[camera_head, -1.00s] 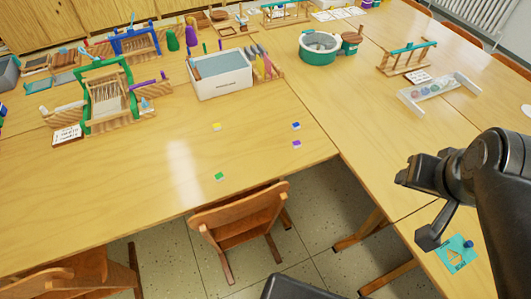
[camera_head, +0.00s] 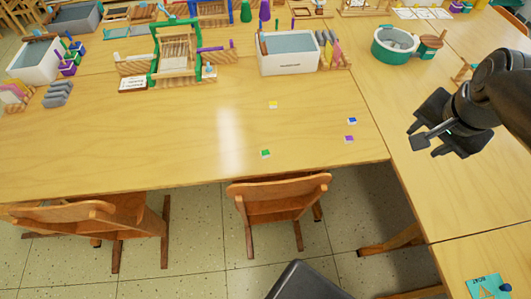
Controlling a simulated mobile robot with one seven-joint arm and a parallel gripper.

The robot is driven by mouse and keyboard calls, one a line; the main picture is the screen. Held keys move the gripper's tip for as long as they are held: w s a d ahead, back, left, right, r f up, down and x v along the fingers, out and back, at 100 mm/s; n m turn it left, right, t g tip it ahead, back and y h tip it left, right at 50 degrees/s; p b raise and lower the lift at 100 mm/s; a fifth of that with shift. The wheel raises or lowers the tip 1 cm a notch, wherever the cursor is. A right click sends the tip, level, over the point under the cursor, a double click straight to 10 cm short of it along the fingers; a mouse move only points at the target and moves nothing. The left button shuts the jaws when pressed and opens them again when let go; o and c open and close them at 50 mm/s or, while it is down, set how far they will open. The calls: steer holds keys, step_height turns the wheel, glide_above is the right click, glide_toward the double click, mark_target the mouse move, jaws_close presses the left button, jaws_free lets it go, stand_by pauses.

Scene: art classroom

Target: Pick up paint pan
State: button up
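Several small paint pans lie apart on the wooden table: a yellow pan (camera_head: 273,104), a blue pan (camera_head: 352,121), a purple pan (camera_head: 349,139) and a green pan (camera_head: 265,153). Each is a small square with a pale edge. My gripper (camera_head: 428,125) hangs at the right side of the view, over the right-hand table, to the right of the blue and purple pans. Its dark fingers are spread apart with nothing visible between them.
A white bin (camera_head: 289,64) and a green-framed loom (camera_head: 155,61) stand behind the pans. A round green tub (camera_head: 374,48) is at the back right. Wooden chairs (camera_head: 278,198) stand at the front edge. A teal boat card (camera_head: 486,289) lies at lower right. Table around the pans is clear.

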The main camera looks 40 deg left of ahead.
steer(key=w+a+f+m+g, duration=0.1)
steer(key=w+a+f, duration=0.15)
steer(key=a, duration=0.45)
steer(key=w+a+f+m+g, duration=0.1)
steer(key=a+f, duration=0.2)
steer(key=a, duration=0.3)
steer(key=m+g+h, duration=0.1)
steer(key=m, duration=0.2)
glide_above(265, 152)
step_height(265, 152, down, 23)
steer(key=shift+r, duration=0.15)
steer(key=shift+f, duration=2.8)
jaws_close()
steer(key=shift+r, duration=0.15)
